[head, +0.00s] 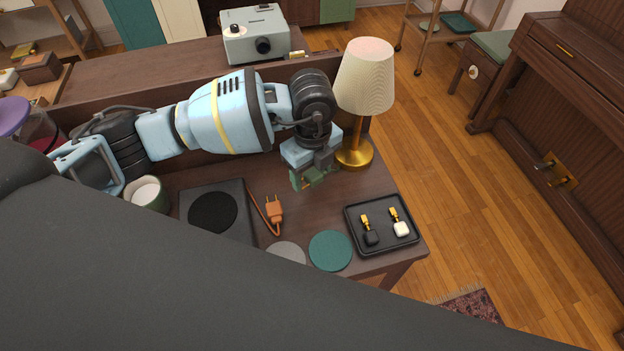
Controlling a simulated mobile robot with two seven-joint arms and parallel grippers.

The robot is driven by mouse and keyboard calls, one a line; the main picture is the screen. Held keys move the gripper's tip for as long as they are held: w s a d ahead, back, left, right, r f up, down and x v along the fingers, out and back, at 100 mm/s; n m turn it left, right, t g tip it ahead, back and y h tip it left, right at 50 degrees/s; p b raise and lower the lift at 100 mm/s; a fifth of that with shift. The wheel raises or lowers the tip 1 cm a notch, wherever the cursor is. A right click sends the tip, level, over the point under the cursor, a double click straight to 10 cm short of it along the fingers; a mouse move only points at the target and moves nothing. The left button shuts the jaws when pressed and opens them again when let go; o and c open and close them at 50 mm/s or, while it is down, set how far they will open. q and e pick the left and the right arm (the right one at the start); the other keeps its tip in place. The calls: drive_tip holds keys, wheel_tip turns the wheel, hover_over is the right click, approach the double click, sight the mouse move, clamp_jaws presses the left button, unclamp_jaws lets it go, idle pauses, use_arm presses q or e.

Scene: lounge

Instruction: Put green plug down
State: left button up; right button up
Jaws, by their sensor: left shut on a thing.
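My left gripper (312,170) comes in from the left over the wooden table and points down. It is shut on the green plug (300,181), which shows at its fingertips just left of the lamp base. The gripper hides part of the plug, and I cannot tell whether the plug touches the tabletop. My right gripper is not in view.
The gold-based lamp (365,80) stands close right of the gripper. An orange plug (274,208) with its cord, a teal coaster (330,251), a grey coaster (287,252) and a black tray (384,246) with two gold-tipped items lie nearer. Bare tabletop (325,212) lies between them.

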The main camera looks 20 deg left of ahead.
sight(312, 175)
use_arm(q)
drive_tip(key=shift+f, duration=1.75)
drive_tip(key=shift+f, duration=0.1)
drive_tip(key=o, duration=1)
drive_tip(key=shift+c, duration=0.2)
wheel_tip(312, 175, up, 12)
drive_tip(key=shift+r+p, duration=0.15)
drive_tip(key=shift+p, duration=0.3)
drive_tip(key=shift+s, duration=0.1)
